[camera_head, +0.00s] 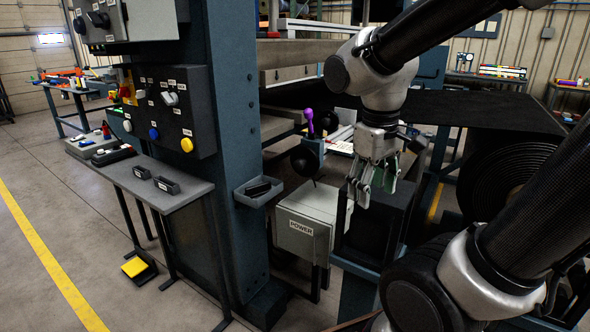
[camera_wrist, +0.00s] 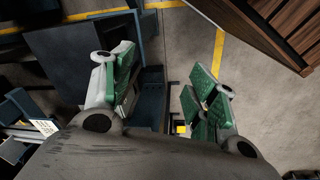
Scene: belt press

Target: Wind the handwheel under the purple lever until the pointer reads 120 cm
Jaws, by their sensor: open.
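The purple lever (camera_head: 309,117) stands upright near the middle of the head view. Just below it is a dark round part (camera_head: 304,159), which looks like the handwheel, on a blue-grey mount. The pointer and its scale cannot be made out. My gripper (camera_head: 374,190) hangs to the right of the lever and handwheel, apart from both, with its fingers pointing down. In the wrist view my gripper (camera_wrist: 163,82) has its green-padded fingers spread with nothing between them. I cannot pick out the lever or handwheel in the wrist view.
A grey POWER box (camera_head: 303,225) stands below the handwheel, with a dark box (camera_head: 372,232) beside it under my gripper. A thick blue-grey column (camera_head: 228,120) rises to the left. A black belt roll (camera_head: 515,180) is at right. Open floor (camera_head: 45,185) lies at left.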

